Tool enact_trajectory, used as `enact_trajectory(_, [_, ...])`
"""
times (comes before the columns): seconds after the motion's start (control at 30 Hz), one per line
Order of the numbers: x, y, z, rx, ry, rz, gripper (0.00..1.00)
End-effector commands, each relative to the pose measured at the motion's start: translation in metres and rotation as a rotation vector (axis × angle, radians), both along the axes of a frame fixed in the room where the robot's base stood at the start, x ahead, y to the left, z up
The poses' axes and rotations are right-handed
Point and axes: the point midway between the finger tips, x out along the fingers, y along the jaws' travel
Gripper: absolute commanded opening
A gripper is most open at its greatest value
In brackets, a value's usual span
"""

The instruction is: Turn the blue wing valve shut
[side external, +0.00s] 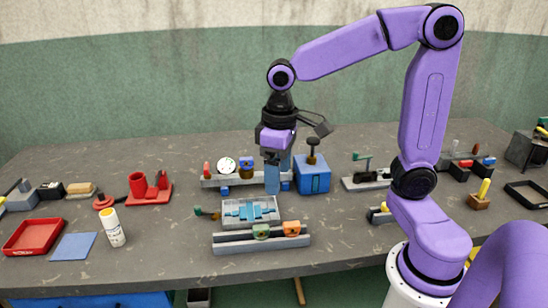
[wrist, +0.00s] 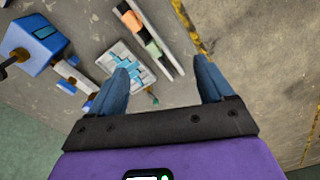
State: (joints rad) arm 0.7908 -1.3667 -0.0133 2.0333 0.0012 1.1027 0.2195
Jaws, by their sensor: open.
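A small blue part that looks like the blue wing valve (side external: 246,163) sits on a low grey rail (side external: 215,182), just right of a white round gauge (side external: 227,165). Its exact turn angle is too small to tell. My gripper (side external: 272,188) points down with its blue fingers to the right of this part, in front of the rail's right portion. In the wrist view its fingers (wrist: 163,66) are spread apart with nothing between them. The rail shows at the left of the wrist view (wrist: 82,83), partly hidden by a finger.
A blue box with a black knob (side external: 313,178) stands close to the gripper's right. A grey tray with light-blue pieces (side external: 230,221) lies in front, with a grey channel holding green and orange blocks (side external: 232,245) nearer. A red part (side external: 207,168) stands at the rail's left end.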

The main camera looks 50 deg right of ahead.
Motion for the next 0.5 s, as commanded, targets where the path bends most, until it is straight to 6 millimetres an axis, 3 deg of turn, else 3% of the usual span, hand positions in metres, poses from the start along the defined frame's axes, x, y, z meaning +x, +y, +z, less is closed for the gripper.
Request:
enact_trajectory(0.1, [0.044, -0.02, 0.008, -0.002, 0.004, -0.189, 0.81])
enact_trajectory(0.27, [0.096, -0.058, 0.018, -0.002, 0.009, -0.436, 0.81])
enact_trajectory(0.5, [0.156, -0.139, 0.028, -0.003, 0.015, -0.805, 0.81])
